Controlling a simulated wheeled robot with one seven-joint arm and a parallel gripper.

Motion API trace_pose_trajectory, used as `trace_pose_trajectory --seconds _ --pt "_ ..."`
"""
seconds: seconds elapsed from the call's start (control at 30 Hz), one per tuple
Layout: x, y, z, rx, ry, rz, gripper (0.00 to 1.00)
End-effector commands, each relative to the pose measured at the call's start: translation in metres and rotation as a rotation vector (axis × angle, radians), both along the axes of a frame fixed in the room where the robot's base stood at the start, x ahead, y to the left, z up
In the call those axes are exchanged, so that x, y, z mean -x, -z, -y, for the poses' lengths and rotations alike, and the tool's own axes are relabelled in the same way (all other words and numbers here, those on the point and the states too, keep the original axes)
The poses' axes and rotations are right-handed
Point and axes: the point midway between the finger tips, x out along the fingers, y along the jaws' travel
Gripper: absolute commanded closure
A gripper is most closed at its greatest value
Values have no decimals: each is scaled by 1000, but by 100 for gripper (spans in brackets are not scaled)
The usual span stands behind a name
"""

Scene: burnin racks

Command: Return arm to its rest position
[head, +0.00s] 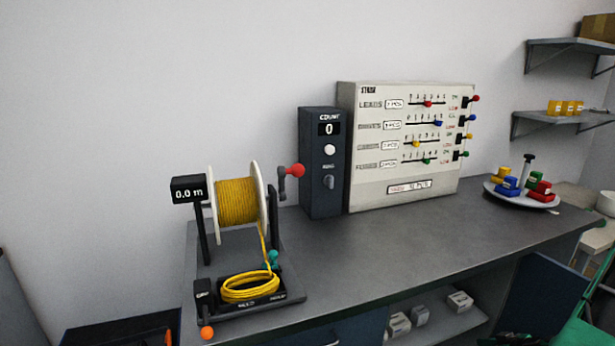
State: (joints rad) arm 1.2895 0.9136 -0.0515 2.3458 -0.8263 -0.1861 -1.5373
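No part of my arm and no gripper shows in the head view, so its pose cannot be seen. The view holds a dark grey bench (385,245) against a pale wall. On it, at the left, stands a cable reel stand with a yellow cable spool (238,201), a display reading 0.0 m (189,190) and a red crank knob (297,171). A yellow cable coil (251,287) lies on the stand's base at the front.
A dark counter box (322,175) reading 0 and a white panel with coloured sliders (384,192) stand at the back. A round tray (548,203) holds coloured blocks at the right. Wall shelves (560,117) hang at the upper right. The bench's middle front is clear.

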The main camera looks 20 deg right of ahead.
Motion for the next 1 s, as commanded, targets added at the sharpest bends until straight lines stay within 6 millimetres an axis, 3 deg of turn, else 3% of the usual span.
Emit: trace_pose_trajectory --seconds 0.47,0.77,1.0 --pt "-13 -46 -42 -52 -97 -141 43" --pt "-5 -108 -84 -81 -111 -347 43" --pt "15 -163 -117 -83 -36 -508 43"
